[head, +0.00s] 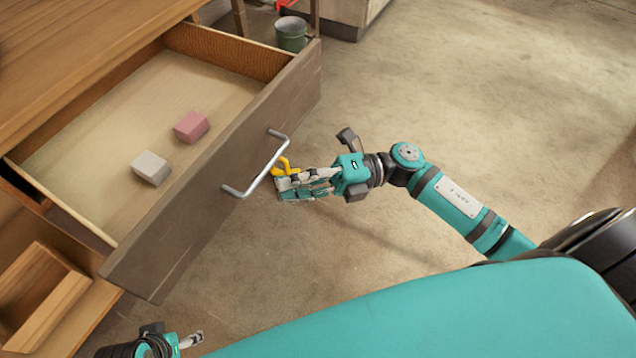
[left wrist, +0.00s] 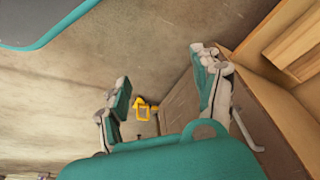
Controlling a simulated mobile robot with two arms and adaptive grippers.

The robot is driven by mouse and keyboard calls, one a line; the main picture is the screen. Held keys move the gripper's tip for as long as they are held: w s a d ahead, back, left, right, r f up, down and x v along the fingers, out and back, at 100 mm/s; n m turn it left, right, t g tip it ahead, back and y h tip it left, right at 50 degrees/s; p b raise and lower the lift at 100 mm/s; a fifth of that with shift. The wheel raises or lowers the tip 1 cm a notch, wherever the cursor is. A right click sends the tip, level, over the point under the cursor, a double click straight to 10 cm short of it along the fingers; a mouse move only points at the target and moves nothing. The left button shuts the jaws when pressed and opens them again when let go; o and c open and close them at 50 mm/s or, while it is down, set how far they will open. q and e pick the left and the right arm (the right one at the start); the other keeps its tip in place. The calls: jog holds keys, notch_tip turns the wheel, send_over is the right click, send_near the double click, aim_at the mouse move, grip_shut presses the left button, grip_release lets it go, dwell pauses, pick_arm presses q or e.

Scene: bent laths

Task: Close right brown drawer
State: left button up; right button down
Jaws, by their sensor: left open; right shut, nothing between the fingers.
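The brown drawer (head: 215,170) is pulled open, with its inside showing from above. Its metal bar handle (head: 262,168) is on the front panel. My right gripper (head: 284,187) is shut and empty, with its fingertips just right of the handle, outside the drawer; I cannot tell whether they touch it. My left gripper (head: 190,340) shows only partly at the bottom edge.
A white block (head: 150,168) and a pink block (head: 191,127) lie in the drawer. A yellow piece (head: 286,166) shows by the right fingertips. An open wooden compartment (head: 45,290) is at lower left. A green bucket (head: 291,34) stands at the back. The floor at right is clear.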

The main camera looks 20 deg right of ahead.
jog(key=shift+w+a, duration=0.4)
jog(key=shift+w, duration=0.1)
jog(key=shift+r, duration=0.1)
jog(key=shift+w, duration=0.1)
